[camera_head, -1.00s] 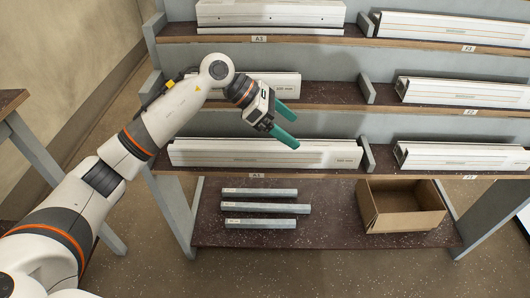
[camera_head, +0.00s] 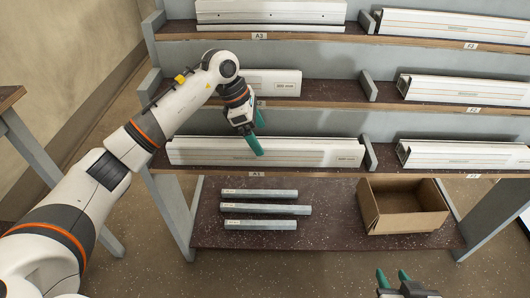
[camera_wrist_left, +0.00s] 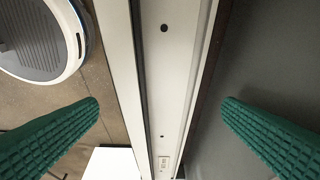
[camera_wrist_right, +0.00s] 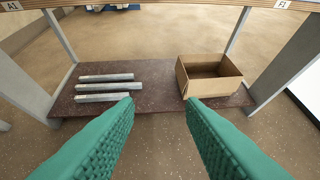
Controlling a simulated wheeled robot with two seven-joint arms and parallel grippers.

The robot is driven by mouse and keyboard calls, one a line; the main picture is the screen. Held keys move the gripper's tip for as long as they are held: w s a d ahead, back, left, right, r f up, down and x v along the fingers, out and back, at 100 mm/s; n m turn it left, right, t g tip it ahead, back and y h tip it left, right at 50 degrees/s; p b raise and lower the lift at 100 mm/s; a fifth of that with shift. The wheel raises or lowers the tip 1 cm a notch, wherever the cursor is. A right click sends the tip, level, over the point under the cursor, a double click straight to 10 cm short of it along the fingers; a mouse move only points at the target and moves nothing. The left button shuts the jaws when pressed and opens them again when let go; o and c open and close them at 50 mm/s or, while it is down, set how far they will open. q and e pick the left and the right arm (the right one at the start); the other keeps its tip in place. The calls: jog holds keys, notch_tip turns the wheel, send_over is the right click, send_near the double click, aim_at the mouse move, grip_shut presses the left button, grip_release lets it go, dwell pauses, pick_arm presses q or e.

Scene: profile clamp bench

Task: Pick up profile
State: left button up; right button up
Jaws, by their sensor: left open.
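A long white profile (camera_head: 310,152) lies on the lowest labelled shelf, above the A1 tag. My left gripper (camera_head: 257,135) is open at this profile, with one finger in front of it in the head view. In the left wrist view a profile (camera_wrist_left: 168,80) with small dark holes runs lengthwise between the two green fingers, with gaps on both sides. I cannot tell how deep the fingers reach. My right gripper (camera_head: 393,280) is at the bottom edge of the head view. In the right wrist view its fingers (camera_wrist_right: 159,105) are apart with nothing between them.
More profiles lie on the shelves above (camera_head: 275,83) and to the right (camera_head: 465,155), split by grey dividers (camera_head: 368,155). On the bottom board (camera_head: 330,220) are three short grey bars (camera_head: 265,209) and an open cardboard box (camera_head: 405,222). Floor in front is clear.

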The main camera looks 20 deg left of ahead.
aim_at(263, 142)
pick_arm(q)
jog(key=x, duration=0.3)
jog(key=shift+f+b, duration=0.3)
jog(key=shift+b, duration=0.05)
jog(key=shift+d+f, duration=0.15)
pick_arm(e)
jog(key=w+r+t, duration=0.1)
jog(key=w+a+r+t, duration=0.1)
jog(key=r, duration=0.1)
jog(key=shift+w+a+r+t+y, duration=0.1)
jog(key=shift+w+t+y, duration=0.2)
jog(key=shift+y, duration=0.1)
pick_arm(q)
jog(key=shift+c, duration=0.3)
jog(key=c, duration=1.5)
